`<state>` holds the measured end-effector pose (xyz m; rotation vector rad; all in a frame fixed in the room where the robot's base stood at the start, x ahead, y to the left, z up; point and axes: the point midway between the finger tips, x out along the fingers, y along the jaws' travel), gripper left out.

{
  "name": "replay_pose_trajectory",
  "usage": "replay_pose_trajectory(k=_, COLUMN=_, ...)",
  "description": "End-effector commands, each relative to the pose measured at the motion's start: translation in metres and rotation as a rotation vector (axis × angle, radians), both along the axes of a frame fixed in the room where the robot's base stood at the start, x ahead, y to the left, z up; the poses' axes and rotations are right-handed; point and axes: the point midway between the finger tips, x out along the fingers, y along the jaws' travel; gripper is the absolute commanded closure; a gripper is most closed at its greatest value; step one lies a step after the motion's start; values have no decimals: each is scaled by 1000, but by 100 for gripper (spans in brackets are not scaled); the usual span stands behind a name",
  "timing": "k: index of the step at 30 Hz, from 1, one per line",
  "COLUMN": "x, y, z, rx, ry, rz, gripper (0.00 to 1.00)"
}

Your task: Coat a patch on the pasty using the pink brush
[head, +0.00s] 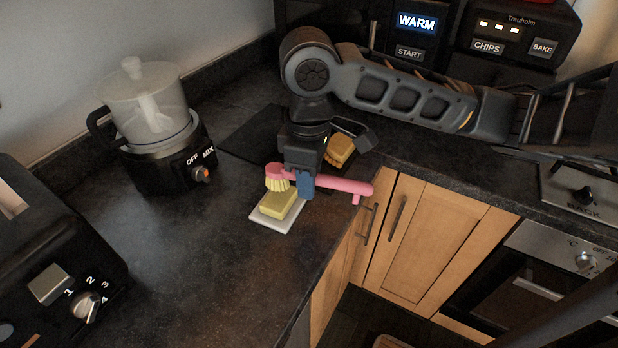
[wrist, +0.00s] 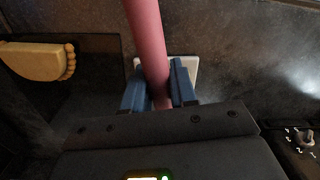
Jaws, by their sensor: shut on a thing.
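My gripper (head: 306,186) is shut on the handle of the pink brush (head: 345,186). It holds the brush level above the counter, with the pale yellow bristles at the left end. The bristles are over a yellow block (head: 279,203) on a small white dish (head: 271,222); I cannot tell whether they touch it. In the wrist view the pink handle (wrist: 147,40) runs between the blue fingers (wrist: 158,90), and the white dish (wrist: 192,66) shows partly behind them. The golden pasty (head: 339,150) lies on a dark board behind my gripper; it also shows in the wrist view (wrist: 38,61).
A blender-like mixer (head: 150,125) stands at the left. A dark toaster (head: 55,270) is at the near left. The dark board (head: 245,135) lies behind the dish. The counter's edge runs close to the right of the dish. The counter front left of the dish is clear.

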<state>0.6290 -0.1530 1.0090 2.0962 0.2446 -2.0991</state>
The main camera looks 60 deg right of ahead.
Motion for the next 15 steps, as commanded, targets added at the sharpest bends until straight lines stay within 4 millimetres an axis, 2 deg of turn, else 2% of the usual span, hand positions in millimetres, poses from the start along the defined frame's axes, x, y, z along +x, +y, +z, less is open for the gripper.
replay_pose_trajectory(k=3, x=0, y=0, z=12, rx=0, ry=-1, rz=0, gripper=98)
replay_pose_trajectory(k=15, x=0, y=0, z=37, rx=0, ry=0, rz=2, gripper=98)
